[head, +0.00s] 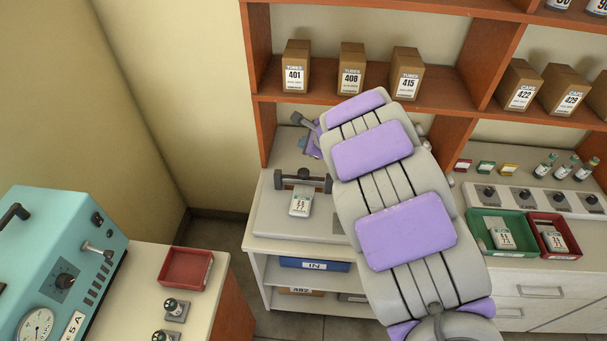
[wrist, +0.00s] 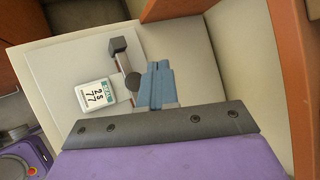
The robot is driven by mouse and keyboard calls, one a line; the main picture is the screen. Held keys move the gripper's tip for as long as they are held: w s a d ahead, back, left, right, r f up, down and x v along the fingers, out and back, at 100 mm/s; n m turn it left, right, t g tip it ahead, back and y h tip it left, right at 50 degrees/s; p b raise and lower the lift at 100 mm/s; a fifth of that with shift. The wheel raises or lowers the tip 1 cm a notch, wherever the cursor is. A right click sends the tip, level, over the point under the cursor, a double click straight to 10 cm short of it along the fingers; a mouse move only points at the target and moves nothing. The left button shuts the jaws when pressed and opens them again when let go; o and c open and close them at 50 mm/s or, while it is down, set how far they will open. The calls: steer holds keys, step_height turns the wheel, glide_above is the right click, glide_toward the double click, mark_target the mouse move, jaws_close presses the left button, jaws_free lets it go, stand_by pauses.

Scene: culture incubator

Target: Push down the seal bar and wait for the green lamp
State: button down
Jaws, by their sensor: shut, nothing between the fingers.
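The sealer (head: 270,222) is a flat pale unit on the counter, with a dark seal bar (head: 285,181) across it and a round knob at the bar's middle. The bar also shows in the wrist view (wrist: 118,46), partly hidden by my fingers. A white labelled pouch (head: 300,203) lies against the bar's near side; it also shows in the wrist view (wrist: 95,96). My gripper (head: 302,143) is behind the bar in the head view; its blue fingers (wrist: 158,68) are together and empty, overlapping the bar near the knob in the wrist view. Contact is unclear. I see no lit green lamp.
A shelf (head: 275,97) with several brown boxes stands above the counter. Green (head: 488,240) and red (head: 540,243) trays sit right of my arm. A teal machine (head: 60,260) and an empty red tray (head: 187,268) are at left. My arm hides part of the counter.

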steer(key=b, duration=0.6)
glide_above(305, 174)
step_height(305, 174, down, 7)
steer(key=shift+w+d+f, duration=0.1)
steer(key=shift+d+f, duration=0.05)
steer(key=shift+f, duration=0.05)
steer(key=shift+a+f+b, duration=0.4)
steer(key=shift+f+b, duration=0.2)
steer(key=shift+f, duration=0.25)
steer(key=shift+d, duration=0.35)
steer(key=shift+a, duration=0.2)
steer(key=shift+d, duration=0.1)
steer(key=shift+f+b, duration=0.3)
steer(key=shift+b, duration=0.2)
stand_by(0.9)
